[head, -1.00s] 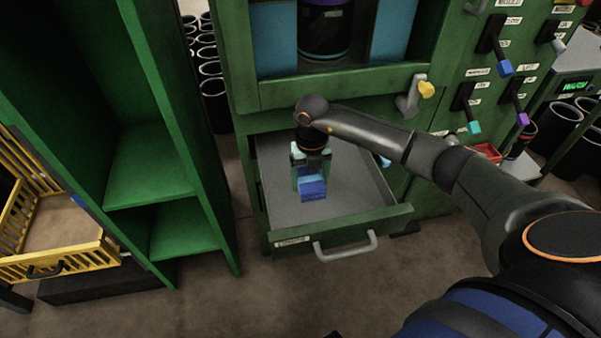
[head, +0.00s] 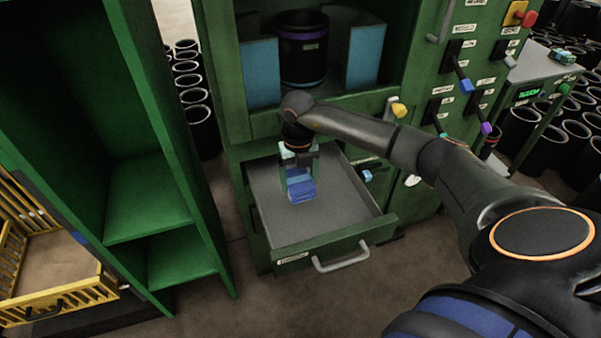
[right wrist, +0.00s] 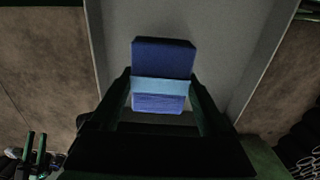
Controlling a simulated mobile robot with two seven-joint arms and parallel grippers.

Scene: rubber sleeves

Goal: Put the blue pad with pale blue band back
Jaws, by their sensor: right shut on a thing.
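The blue pad with a pale blue band (head: 301,188) is held by my right gripper (head: 299,172) over the open drawer (head: 338,205). In the right wrist view, the pad (right wrist: 162,72) sits between the two fingers of the gripper (right wrist: 162,98), its pale blue band running across it near the fingertips. The grey drawer floor (right wrist: 225,40) is behind the pad. I cannot tell whether the pad touches the floor. The gripper hides part of the pad.
The drawer's green front with a grey handle (head: 341,258) stands pulled out. Above it is a green cabinet bay holding a black sleeve (head: 303,50) between blue blocks. Green shelves (head: 150,200) and a yellow crate (head: 60,300) stand on the left.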

